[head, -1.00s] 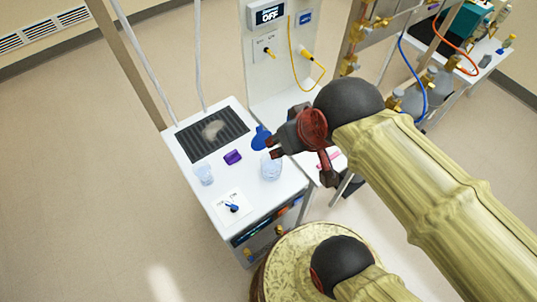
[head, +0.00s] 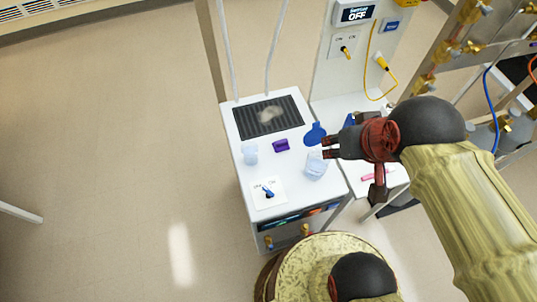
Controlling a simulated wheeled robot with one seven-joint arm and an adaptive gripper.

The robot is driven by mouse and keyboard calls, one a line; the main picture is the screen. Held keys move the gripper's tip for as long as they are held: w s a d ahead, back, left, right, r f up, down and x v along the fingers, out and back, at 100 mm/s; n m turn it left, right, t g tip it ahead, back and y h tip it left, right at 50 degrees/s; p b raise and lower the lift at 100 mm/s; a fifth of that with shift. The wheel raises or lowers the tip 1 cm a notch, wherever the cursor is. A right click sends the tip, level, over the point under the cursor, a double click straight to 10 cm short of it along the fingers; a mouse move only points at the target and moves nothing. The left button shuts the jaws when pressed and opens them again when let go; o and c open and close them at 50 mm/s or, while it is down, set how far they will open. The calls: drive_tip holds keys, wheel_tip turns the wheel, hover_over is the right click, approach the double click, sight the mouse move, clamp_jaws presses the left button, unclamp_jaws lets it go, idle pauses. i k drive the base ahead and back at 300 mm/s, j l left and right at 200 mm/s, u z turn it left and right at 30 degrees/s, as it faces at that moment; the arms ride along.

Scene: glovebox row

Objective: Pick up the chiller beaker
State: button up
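Two clear beakers stand upright on the white top of the cabinet (head: 283,212). The smaller beaker (head: 250,153) is at the left, just below a black grate. The larger beaker (head: 316,167) is near the right edge. I cannot tell from any label which one is the chiller beaker. My gripper (head: 326,147) points left, with its two dark fingers apart and nothing seen between them. In the picture it sits just above and right of the larger beaker's rim, partly overlapping it. Its height above the beaker is hard to judge.
The black grate (head: 268,117) is at the back of the top. A purple block (head: 281,145), a blue paddle-like item (head: 315,134) and a white plate with a blue knob (head: 268,192) are near the beakers. Floor is clear at left.

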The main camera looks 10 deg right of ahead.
sight(249, 149)
drive_tip(key=k+j+z, duration=0.1)
drive_tip(key=k+z, duration=0.6)
